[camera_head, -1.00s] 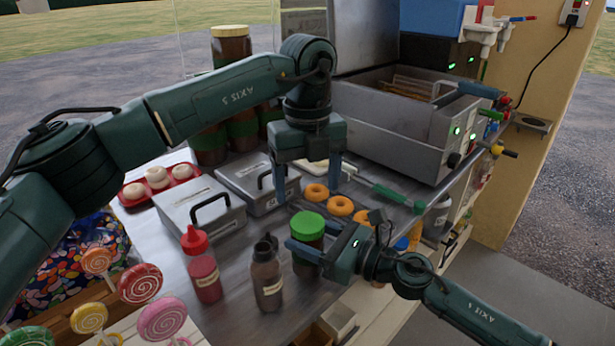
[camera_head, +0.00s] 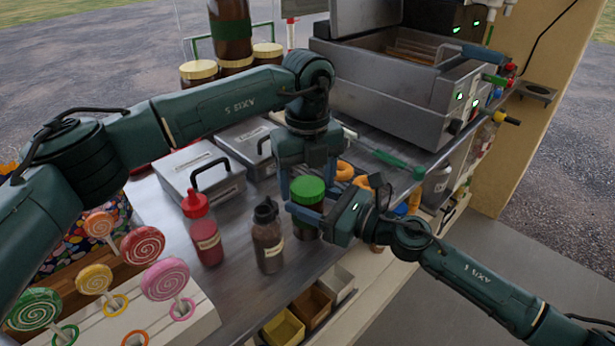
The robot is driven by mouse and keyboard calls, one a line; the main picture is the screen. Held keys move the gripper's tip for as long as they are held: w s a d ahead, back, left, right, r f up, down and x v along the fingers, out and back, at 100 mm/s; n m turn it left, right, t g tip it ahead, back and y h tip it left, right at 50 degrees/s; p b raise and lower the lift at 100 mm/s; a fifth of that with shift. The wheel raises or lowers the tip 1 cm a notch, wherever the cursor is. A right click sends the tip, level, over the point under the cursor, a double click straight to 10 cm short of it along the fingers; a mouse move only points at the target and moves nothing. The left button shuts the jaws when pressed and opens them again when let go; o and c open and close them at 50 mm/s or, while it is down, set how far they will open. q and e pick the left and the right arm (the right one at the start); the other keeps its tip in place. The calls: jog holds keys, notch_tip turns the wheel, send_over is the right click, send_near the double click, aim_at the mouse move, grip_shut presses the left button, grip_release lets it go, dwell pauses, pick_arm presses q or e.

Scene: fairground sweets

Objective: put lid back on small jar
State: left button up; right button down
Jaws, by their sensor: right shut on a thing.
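The small jar (camera_head: 305,232) stands upright on the steel counter near its front edge, with dark brown contents. The green lid (camera_head: 308,189) sits at the top of the jar; I cannot tell whether it is seated fully. My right gripper (camera_head: 312,214) comes in from the right and is shut on the jar's body below the lid. My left gripper (camera_head: 308,184) points down from above, open, with one finger on each side of the lid. Its fingers look close to the lid's rim; contact is not clear.
A red sauce bottle (camera_head: 204,232) and a dark brown bottle (camera_head: 267,240) stand left of the jar. Steel lidded boxes (camera_head: 200,180), doughnuts (camera_head: 345,171) and a fryer (camera_head: 395,95) are behind. Lollipops (camera_head: 142,246) stand at front left; open bins (camera_head: 283,328) sit below the edge.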

pick_arm(q)
jog(key=c, duration=0.8)
jog(key=m, duration=0.5)
jog(key=shift+m, duration=0.4)
jog(key=m, duration=1.6)
jog(key=o, duration=1.1)
jog(key=shift+o, duration=0.2)
jog(key=shift+r, duration=0.1)
notch_tip(320, 180, up, 12)
